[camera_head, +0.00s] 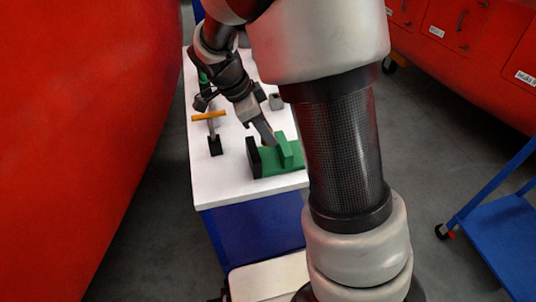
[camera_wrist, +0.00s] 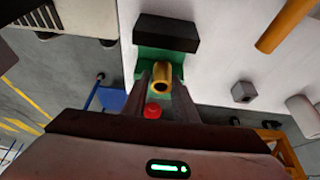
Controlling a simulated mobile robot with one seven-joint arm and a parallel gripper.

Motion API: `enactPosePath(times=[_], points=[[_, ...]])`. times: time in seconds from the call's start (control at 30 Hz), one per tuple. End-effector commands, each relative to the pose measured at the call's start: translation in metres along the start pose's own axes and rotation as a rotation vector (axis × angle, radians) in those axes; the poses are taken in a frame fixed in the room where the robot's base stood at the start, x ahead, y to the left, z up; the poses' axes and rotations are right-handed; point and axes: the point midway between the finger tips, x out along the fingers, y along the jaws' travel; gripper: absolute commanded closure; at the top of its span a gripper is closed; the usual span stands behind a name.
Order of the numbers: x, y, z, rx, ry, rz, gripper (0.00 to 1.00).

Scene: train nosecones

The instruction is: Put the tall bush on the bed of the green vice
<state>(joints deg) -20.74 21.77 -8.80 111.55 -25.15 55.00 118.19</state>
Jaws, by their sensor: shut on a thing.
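The green vice (camera_head: 270,167) stands at the near end of the white table, with a black jaw block on its left and a green upright on its right. In the wrist view the vice (camera_wrist: 150,54) lies just beyond my fingertips, its black block (camera_wrist: 167,32) at the far side. My gripper (camera_head: 267,133) points down over the vice. In the wrist view my gripper (camera_wrist: 163,90) is shut on the brass-coloured bush (camera_wrist: 162,73), a hollow cylinder seen end-on at the fingertips. The bush is hidden in the head view. Whether it touches the vice bed, I cannot tell.
A T-shaped tool with an orange handle (camera_head: 209,116) stands in a black block left of the vice. A grey hex piece (camera_head: 276,101) stands farther back on the white table (camera_head: 229,184). A blue cart (camera_head: 497,225) is at right; red shells flank the table. A red round part (camera_wrist: 153,111) shows between my fingers.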

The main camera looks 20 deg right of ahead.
Motion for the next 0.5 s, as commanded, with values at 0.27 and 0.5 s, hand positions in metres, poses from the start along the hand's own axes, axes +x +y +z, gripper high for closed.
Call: enactPosePath(times=[0.27, 0.5], points=[[0.027, 0.000, 0.012, -0.002, -0.001, 0.000, 1.00], [0.055, 0.000, 0.025, -0.003, 0.000, 0.000, 1.00]])
